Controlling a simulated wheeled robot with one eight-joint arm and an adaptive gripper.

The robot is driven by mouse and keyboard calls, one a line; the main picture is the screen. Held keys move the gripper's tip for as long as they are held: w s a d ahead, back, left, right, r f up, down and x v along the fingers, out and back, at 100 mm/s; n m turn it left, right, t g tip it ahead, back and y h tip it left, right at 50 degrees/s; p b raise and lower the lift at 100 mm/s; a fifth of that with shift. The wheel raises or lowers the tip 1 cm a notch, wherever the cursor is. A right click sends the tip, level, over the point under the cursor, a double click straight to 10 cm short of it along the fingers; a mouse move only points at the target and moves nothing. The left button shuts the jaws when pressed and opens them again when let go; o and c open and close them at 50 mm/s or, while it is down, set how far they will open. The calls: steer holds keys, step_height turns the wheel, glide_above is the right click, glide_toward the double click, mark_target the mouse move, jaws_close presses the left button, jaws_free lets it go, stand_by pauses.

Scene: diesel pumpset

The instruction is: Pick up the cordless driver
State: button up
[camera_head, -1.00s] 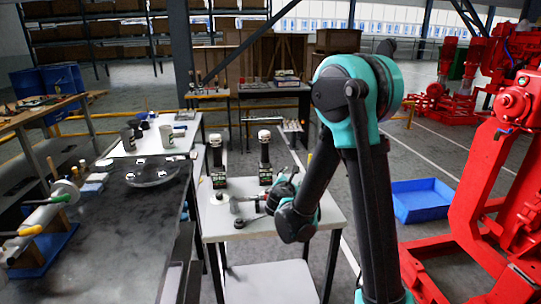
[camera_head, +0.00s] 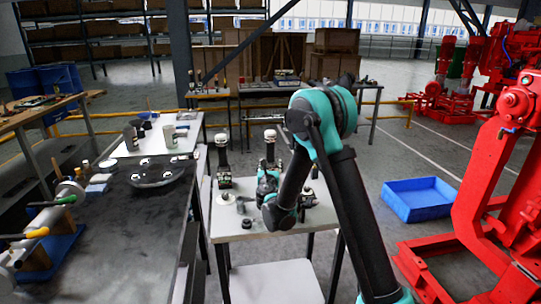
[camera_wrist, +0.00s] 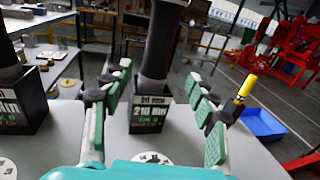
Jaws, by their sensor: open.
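Two dark upright drivers with pale round tops stand in black labelled holders on a small white table (camera_head: 265,226). The left driver (camera_head: 223,155) shows whole in the head view. The right driver (camera_head: 270,147) is partly hidden behind my gripper (camera_head: 268,178). In the wrist view, my gripper (camera_wrist: 158,76) is open, its green-padded fingers on either side of the right driver (camera_wrist: 161,45) and its holder, labelled "210 Nm" (camera_wrist: 150,113). I cannot tell whether the pads touch it. The left driver's holder (camera_wrist: 24,100) is outside the left finger.
A yellow-topped item (camera_wrist: 247,86) stands close beside the right finger. A dark bench (camera_head: 120,225) is left; a blue bin (camera_head: 418,198) and red machinery (camera_head: 490,190) are right.

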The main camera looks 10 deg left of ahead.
mark_target(270, 157)
steer(key=shift+w+a+r, duration=0.1)
steer(key=shift+w+a, duration=0.05)
steer(key=shift+w, duration=1.15)
steer(key=shift+w+a+r, duration=0.1)
steer(key=shift+w+a, duration=0.1)
steer(key=shift+w, duration=1.15)
steer(key=shift+w+a+r, duration=0.1)
steer(key=shift+w+a, duration=0.05)
steer(key=shift+w, duration=1.15)
jaws_close()
